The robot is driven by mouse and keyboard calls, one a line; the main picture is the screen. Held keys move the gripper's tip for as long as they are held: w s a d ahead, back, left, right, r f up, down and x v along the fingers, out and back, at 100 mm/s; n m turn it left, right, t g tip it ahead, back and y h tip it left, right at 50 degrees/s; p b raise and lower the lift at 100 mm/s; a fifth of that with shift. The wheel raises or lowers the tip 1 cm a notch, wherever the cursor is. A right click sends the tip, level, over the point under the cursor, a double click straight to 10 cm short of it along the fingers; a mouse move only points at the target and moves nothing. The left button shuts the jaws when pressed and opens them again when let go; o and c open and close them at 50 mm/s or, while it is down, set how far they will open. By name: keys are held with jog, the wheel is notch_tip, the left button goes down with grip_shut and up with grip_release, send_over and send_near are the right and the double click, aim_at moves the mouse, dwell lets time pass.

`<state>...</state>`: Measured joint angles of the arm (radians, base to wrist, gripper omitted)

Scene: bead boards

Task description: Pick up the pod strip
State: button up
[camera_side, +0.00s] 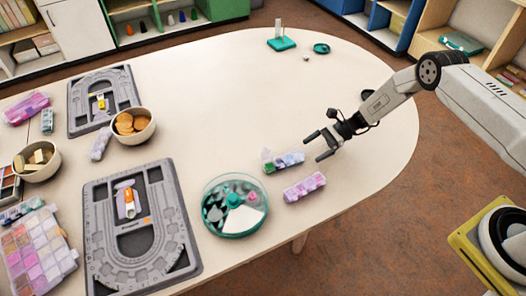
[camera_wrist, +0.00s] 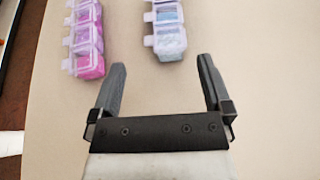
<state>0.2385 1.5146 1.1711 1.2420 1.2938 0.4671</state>
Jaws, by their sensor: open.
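Two pod strips lie on the table in front of my gripper (camera_side: 312,149). One pod strip (camera_side: 289,161) has bluish and green contents and a raised lid at its far end. The other, a pink and lilac pod strip (camera_side: 304,187), lies nearer the table's front edge. In the wrist view, the bluish pod strip (camera_wrist: 168,38) is just ahead of the fingertips, between their lines. The pink pod strip (camera_wrist: 88,42) is ahead and left of the left finger. My gripper (camera_wrist: 161,64) is open and empty, with bare table between its fingers.
A round teal-rimmed tray (camera_side: 207,222) stands left of the strips. Two grey bead boards (camera_side: 101,240), a bowl of orange-brown pieces (camera_side: 146,133) and a clear bead box (camera_side: 66,259) fill the left side. A teal stand (camera_side: 281,44) is at the back. The table's middle is clear.

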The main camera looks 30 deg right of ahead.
aim_at(303, 154)
jog(key=shift+w+x, duration=0.2)
jog(key=shift+x, duration=2.35)
jog(key=c, duration=1.3)
jog(key=shift+o, duration=0.2)
jog(key=shift+r, duration=0.1)
